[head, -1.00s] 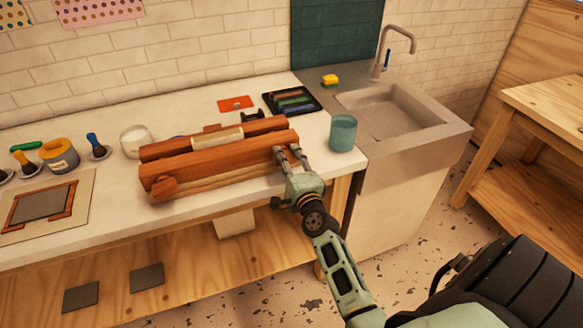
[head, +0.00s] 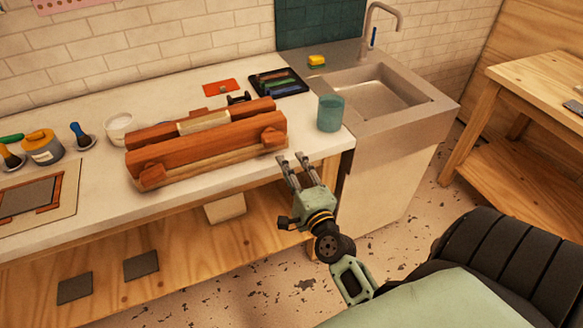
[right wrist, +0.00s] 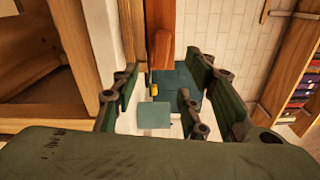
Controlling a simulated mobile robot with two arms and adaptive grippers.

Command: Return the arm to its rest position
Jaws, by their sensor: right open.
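My right gripper (head: 293,172) is open and empty in the head view. It is just off the front edge of the white worktop (head: 90,219), below the right end of a wooden press-like device (head: 208,145). The gripper does not touch the device. In the right wrist view the two green fingers (right wrist: 165,95) stand wide apart, with a teal cup (right wrist: 153,115) and a wooden knob (right wrist: 160,52) seen beyond them. My left gripper is not in view.
The teal cup (head: 330,113) stands near the worktop's right end beside the sink (head: 375,95). A black tray (head: 278,82), a red card (head: 221,87) and a white bowl (head: 118,128) are farther back. A lower wooden shelf (head: 190,265) is under the worktop. A wooden table (head: 530,85) stands at right.

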